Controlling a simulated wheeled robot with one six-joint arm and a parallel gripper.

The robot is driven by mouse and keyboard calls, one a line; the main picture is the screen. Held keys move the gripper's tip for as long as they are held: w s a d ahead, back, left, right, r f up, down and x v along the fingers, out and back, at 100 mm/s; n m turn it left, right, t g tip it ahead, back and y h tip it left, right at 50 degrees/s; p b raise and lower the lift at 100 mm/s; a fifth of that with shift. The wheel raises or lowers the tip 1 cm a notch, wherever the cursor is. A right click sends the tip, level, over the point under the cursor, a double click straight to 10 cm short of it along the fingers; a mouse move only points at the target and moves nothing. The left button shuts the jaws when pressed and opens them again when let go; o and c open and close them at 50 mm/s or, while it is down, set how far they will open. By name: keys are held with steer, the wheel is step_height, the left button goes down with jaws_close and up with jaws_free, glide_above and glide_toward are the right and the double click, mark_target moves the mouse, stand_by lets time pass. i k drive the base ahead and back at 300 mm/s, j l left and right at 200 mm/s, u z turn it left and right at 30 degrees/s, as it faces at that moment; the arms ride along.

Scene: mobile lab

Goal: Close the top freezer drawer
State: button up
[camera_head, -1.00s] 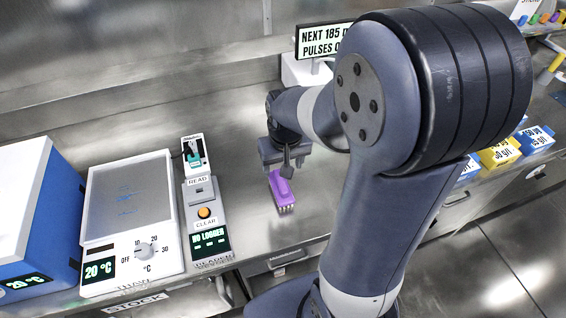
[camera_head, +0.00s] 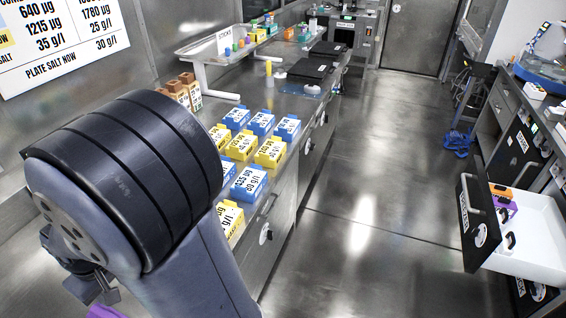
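An open drawer (camera_head: 535,235) with a white inside stands out from the black-fronted unit at the right edge. Its black front panel (camera_head: 481,232) has a handle, a white label and a round mark. Orange and purple items (camera_head: 503,202) are in its far end. Another dark front (camera_head: 530,295) shows below it. My gripper (camera_head: 98,292) is at the lower left, far from the drawer, pointing down. A purple piece (camera_head: 106,312) shows just under it, cut by the frame edge. I cannot tell whether the fingers are closed on it.
A steel bench with blue and yellow boxes (camera_head: 249,183) runs along the left. The floor (camera_head: 365,215) between bench and drawer is clear. Blue coiled things (camera_head: 457,143) lie on the floor farther back. A right-hand counter (camera_head: 535,95) stands behind the drawer.

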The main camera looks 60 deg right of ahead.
mark_target(539, 226)
steer(key=z, duration=0.35)
steer(key=k+l+z, duration=0.1)
steer(key=z, duration=0.25)
steer(key=l+z, duration=0.2)
steer(key=z, duration=0.6)
steer(key=j+z, duration=0.15)
steer(key=z, duration=0.3)
steer(key=j+z, duration=0.1)
steer(key=z, duration=0.85)
steer(key=j+z, duration=0.1)
steer(key=z, duration=0.35)
steer(key=k+z, duration=0.1)
steer(key=z, duration=0.35)
